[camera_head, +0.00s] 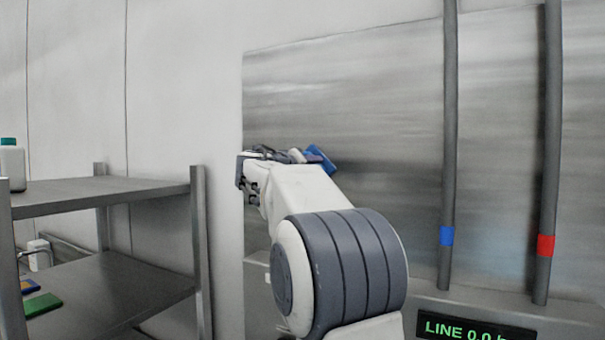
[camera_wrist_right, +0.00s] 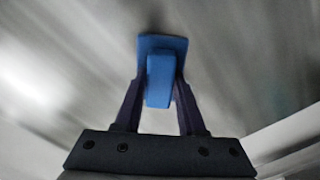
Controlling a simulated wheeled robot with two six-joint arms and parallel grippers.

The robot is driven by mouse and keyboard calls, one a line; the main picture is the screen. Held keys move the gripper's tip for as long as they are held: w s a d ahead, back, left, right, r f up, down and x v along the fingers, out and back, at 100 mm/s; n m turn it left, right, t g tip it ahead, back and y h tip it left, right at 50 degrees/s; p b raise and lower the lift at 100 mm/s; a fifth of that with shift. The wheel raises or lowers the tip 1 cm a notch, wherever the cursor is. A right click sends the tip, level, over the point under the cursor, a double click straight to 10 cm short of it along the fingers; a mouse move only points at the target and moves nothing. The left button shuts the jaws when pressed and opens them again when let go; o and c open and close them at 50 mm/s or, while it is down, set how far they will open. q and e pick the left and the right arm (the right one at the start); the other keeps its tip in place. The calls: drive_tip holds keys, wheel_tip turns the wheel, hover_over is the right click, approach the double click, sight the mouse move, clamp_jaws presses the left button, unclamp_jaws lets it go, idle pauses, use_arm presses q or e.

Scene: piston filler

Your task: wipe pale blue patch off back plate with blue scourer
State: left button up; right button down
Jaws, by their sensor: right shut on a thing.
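The blue scourer (camera_wrist_right: 160,80) is held between the two fingers of my right gripper (camera_wrist_right: 160,95), which is shut on it. In the head view the scourer (camera_head: 321,159) shows as a small blue piece beyond my right wrist, in front of the back plate (camera_head: 390,110). The back plate is brushed grey metal with light and dark streaks. Whether the scourer touches the plate, I cannot tell. My left gripper is not in view.
Two vertical pipes, one with a blue band (camera_head: 446,236) and one with a red band (camera_head: 545,245), stand before the plate at right. A dark display (camera_head: 470,329) is below. A metal shelf (camera_head: 120,190) at left carries a white bottle (camera_head: 12,165) and a green pad (camera_head: 42,304).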

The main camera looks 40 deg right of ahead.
drive_tip(key=shift+s+d+b, duration=0.35)
drive_tip(key=shift+s, duration=0.35)
drive_tip(key=shift+b, duration=0.35)
drive_tip(key=shift+w+a+p, duration=0.1)
drive_tip(key=shift+w+a, duration=0.15)
drive_tip(key=shift+w, duration=0.35)
drive_tip(key=shift+w+a+p, duration=0.15)
drive_tip(key=shift+w+a, duration=0.1)
drive_tip(key=shift+w, duration=0.35)
drive_tip(key=shift+w+a+p, duration=0.1)
drive_tip(key=shift+w+a, duration=0.15)
drive_tip(key=shift+w, duration=0.35)
drive_tip(key=w, duration=0.1)
drive_tip(key=w+a, duration=0.1)
drive_tip(key=w+p, duration=0.1)
drive_tip(key=shift+w+a, duration=0.2)
drive_tip(key=shift+a, duration=0.05)
drive_tip(key=b+v, duration=0.3)
drive_tip(key=v, duration=0.3)
drive_tip(key=shift+b, duration=0.4)
